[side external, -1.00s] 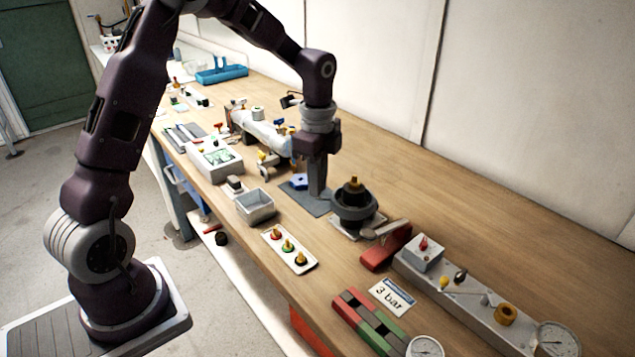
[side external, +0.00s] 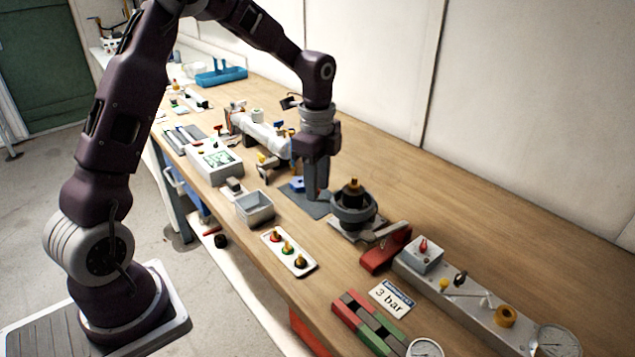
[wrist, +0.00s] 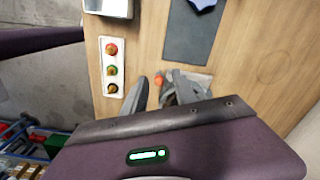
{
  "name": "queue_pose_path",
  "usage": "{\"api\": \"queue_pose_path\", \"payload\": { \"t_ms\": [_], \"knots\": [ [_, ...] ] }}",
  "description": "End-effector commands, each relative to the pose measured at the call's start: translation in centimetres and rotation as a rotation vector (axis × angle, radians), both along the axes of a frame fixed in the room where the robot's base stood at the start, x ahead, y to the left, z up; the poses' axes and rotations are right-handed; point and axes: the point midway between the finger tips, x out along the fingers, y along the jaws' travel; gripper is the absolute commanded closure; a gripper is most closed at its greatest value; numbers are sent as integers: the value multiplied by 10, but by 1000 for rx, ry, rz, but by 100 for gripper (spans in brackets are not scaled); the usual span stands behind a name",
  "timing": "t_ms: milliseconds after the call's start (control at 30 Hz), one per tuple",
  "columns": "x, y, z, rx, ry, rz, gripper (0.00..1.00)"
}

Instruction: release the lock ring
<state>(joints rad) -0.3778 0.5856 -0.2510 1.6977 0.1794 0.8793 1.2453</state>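The lock ring (side external: 354,208) appears to be the dark grey collar around a round fitting with a brass-coloured top (side external: 354,186), upright on a light base plate on the bench. My gripper (side external: 317,194) points down just left of the collar in the side view, with its fingers low over the grey mat. I cannot tell whether a finger touches the collar. The fitting is mostly hidden there behind the fingers and gripper body.
A red block with a grey lever (side external: 386,250) stands close right of the fitting. A small grey bin (side external: 255,222) and a white tray of coloured knobs (side external: 289,253) lie in front. A blue piece (side external: 297,185) lies on the grey mat (side external: 312,207). Bench behind the fitting is clear.

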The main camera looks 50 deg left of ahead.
Motion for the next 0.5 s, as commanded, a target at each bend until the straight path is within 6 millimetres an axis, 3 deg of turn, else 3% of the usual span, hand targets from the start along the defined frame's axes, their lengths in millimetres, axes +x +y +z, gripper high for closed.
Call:
{"api": "queue_pose_path", "payload": {
  "t_ms": [300,500],
  "knots": [
    [1,0,55,1,-5,1,66],
    [0,0,71,1,-2,0,66]
  ]
}}
